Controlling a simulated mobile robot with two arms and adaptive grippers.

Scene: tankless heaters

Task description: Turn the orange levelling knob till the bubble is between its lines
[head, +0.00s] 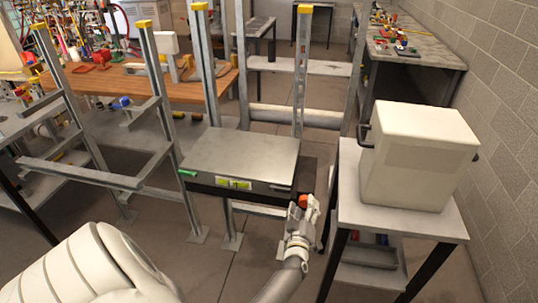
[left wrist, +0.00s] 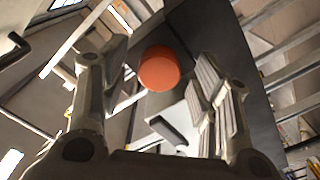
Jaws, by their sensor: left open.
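A grey flat-topped heater unit (head: 240,155) sits on a metal frame in the middle of the head view. A yellow-green level vial (head: 233,183) is on its front face. It is too small to tell where the bubble stands against its lines. The orange levelling knob (head: 304,201) is near the unit's front right corner, partly covered by my left gripper (head: 298,212). In the left wrist view the round orange knob (left wrist: 158,70) shows between the two open fingers, beyond the palm. I see no clear contact with it. My right gripper is not in view.
A white box (head: 418,155) stands on a small side table (head: 440,222) just right of the knob. Upright metal posts (head: 300,75) rise behind the unit. A wooden workbench (head: 150,82) with clutter stands at the back left. Bare floor (head: 225,262) lies in front.

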